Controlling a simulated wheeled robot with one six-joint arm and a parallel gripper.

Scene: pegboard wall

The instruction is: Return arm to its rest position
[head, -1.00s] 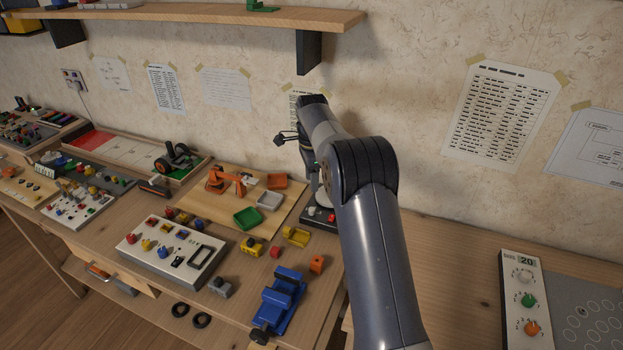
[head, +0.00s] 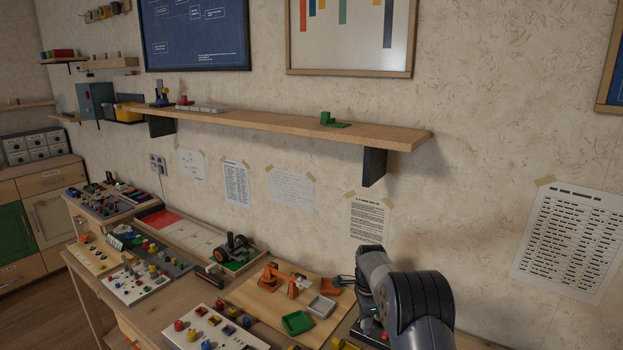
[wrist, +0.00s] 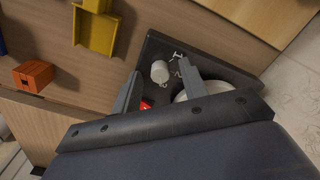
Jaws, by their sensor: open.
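My gripper (head: 345,280) is at the end of my dark grey arm, over the right end of the left workbench, close to the wall. In the wrist view, the two fingers of my gripper (wrist: 158,82) stand apart with nothing held between them. Beyond them is a black-based device (wrist: 220,72) with a white cylinder, a red part and a round pale part, partly hidden by a finger and my wrist. In the head view, that device's red part shows below my gripper, beside my arm, which hides much of it.
A yellow tray (wrist: 95,28) and an orange block (wrist: 33,76) lie near the device. A wooden shelf (head: 270,122) juts from the wall above my arm. A green tray (head: 297,322) and an orange model arm (head: 287,278) are to the left. The wall right of my arm is bare around a paper sheet.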

